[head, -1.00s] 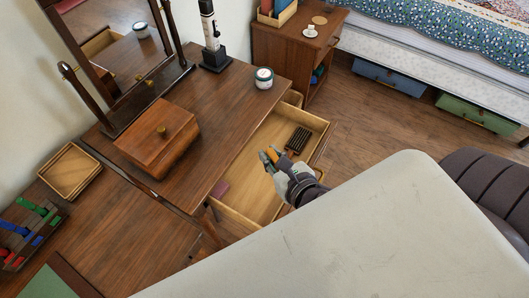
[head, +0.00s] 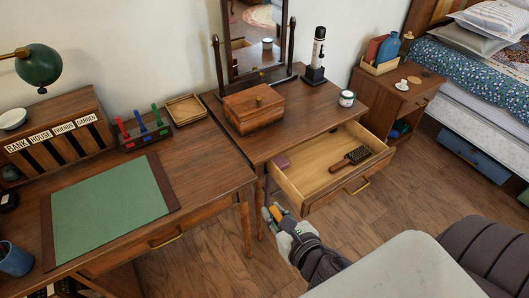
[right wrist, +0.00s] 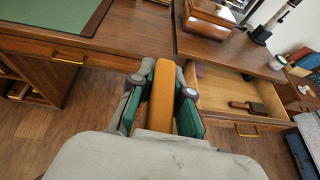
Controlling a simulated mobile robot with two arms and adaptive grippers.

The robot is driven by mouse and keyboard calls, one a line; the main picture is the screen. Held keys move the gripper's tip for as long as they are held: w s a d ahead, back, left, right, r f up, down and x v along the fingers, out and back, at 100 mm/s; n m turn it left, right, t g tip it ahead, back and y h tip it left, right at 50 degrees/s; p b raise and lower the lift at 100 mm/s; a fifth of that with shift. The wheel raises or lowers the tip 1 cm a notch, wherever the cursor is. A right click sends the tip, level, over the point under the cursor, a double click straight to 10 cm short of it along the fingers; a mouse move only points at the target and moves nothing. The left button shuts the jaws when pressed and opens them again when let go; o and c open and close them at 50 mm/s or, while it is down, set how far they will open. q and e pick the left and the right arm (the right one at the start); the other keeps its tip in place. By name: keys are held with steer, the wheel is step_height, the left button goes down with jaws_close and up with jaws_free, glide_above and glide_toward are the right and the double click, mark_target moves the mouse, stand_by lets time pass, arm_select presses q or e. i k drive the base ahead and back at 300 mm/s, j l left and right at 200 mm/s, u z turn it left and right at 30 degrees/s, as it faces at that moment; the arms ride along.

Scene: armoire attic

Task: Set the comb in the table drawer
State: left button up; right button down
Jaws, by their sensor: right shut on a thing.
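The table drawer (head: 290,186) is pulled open under the dressing table; it also shows in the right wrist view (right wrist: 207,107). A dark brush with bristles and a handle (head: 357,155) lies inside it, towards the right. My right gripper (head: 271,212) is outside the drawer, in front and to its left in the head view. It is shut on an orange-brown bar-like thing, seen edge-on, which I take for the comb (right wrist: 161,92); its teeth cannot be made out. My left gripper is not in view.
A wooden box (head: 254,112), mirror (head: 262,40) and jar (head: 346,98) stand on the dressing table. A writing desk (head: 215,165) is at left.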

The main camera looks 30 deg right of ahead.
mark_target(312, 180)
steer(key=u, duration=2.55)
steer(key=k+l+u, duration=0.2)
steer(key=k+l, duration=0.35)
steer(key=k+l+u, duration=0.15)
steer(key=k+l, duration=0.35)
steer(key=k+l+u, duration=0.2)
steer(key=k+l, duration=0.2)
steer(key=k, duration=0.25)
steer(key=k+l, duration=0.3)
steer(key=k, duration=0.15)
steer(key=k+l, duration=0.3)
steer(key=k, duration=0.15)
steer(key=k+l, duration=0.25)
steer(key=k, duration=0.2)
